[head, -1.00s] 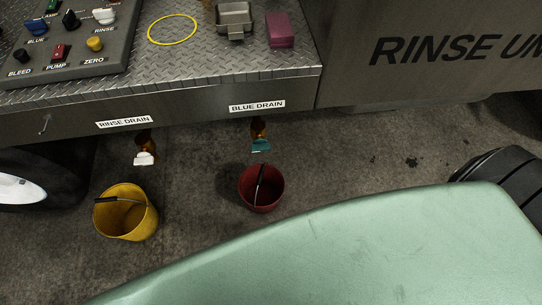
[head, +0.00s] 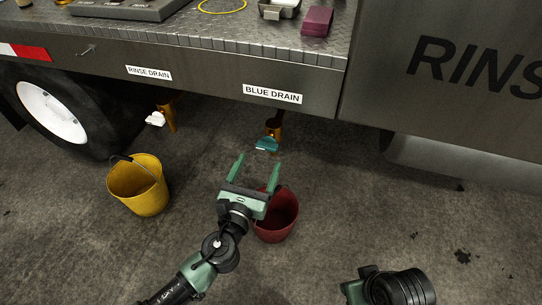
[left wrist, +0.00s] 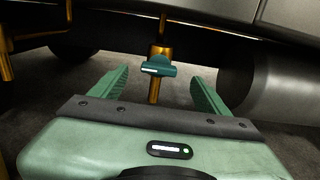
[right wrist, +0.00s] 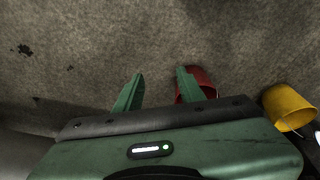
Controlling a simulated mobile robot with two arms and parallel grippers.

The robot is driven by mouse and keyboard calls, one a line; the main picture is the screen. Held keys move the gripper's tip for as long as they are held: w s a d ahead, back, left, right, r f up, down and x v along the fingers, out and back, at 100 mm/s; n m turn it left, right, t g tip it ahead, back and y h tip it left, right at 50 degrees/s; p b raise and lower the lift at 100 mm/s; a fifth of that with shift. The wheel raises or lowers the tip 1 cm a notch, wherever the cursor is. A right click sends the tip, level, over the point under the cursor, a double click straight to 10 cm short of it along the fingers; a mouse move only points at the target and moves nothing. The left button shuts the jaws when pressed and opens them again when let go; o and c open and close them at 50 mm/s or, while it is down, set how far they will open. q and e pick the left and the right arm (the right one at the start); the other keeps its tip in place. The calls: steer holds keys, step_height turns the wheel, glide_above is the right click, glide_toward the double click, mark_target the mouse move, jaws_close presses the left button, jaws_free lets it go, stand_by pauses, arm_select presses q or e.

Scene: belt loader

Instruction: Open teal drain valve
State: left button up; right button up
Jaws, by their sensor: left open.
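The teal drain valve handle (head: 267,143) sits on a brass pipe under the BLUE DRAIN label (head: 272,94). My left gripper (head: 255,170) is open and empty, just below and in front of the handle. In the left wrist view the teal handle (left wrist: 158,66) lies crosswise on the brass pipe, beyond and between the open fingers, and is not gripped. A red bucket (head: 278,215) stands on the floor below, partly hidden by my left gripper. My right gripper shows in the right wrist view (right wrist: 158,78), with its fingers apart and empty, above the floor.
A white valve handle (head: 155,119) hangs under the RINSE DRAIN label (head: 148,73), above a yellow bucket (head: 139,187). A tire (head: 75,110) stands at left. The truck deck (head: 220,40) overhangs the drains. A grey cylinder (head: 440,160) is at right.

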mark_target(266, 148)
arm_select(q)
steer(key=x, duration=0.6)
steer(key=shift+w+b, duration=0.2)
steer(key=shift+b, duration=0.15)
steer(key=c, duration=1.4)
arm_select(e)
steer(key=shift+v, duration=0.85)
